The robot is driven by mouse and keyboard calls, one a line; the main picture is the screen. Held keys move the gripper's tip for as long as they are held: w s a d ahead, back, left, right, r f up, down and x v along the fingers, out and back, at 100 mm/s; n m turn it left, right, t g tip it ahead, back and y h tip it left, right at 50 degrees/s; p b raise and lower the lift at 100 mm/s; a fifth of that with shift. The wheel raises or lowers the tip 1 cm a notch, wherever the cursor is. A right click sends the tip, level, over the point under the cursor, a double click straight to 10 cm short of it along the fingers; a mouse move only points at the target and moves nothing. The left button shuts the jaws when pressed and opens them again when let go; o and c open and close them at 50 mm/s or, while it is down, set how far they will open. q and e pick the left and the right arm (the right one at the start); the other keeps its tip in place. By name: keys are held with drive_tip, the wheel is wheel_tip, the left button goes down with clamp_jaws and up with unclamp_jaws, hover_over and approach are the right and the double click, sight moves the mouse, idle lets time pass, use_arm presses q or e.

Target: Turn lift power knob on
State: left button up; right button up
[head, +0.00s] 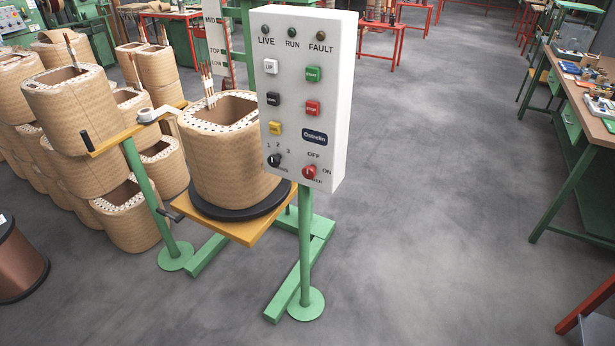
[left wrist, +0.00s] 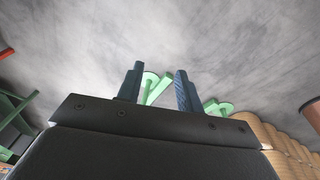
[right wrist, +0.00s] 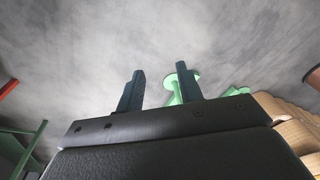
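The red lift power knob (head: 309,173) is at the lower right of the white control panel (head: 285,130) in the head view. It sits between the OFF label above and the ON label at its right; its exact pointing is too small to tell. My left gripper (left wrist: 158,82) shows in the left wrist view, fingers apart with nothing between them but floor and a green stand behind. My right gripper (right wrist: 160,78) shows in the right wrist view, fingers apart and empty. Neither gripper appears in the head view, so both are away from the knob.
A green post (head: 306,240) holds the panel up. Behind it a large coil (head: 225,165) stands on a yellow lift platform (head: 240,232). Several coils are stacked at the left. A workbench (head: 590,105) stands at the right. The grey floor between is clear.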

use_arm(q)
drive_tip(key=shift+o, duration=0.2)
use_arm(e)
drive_tip(key=shift+w+r, duration=0.1)
drive_tip(key=shift+w, duration=0.2)
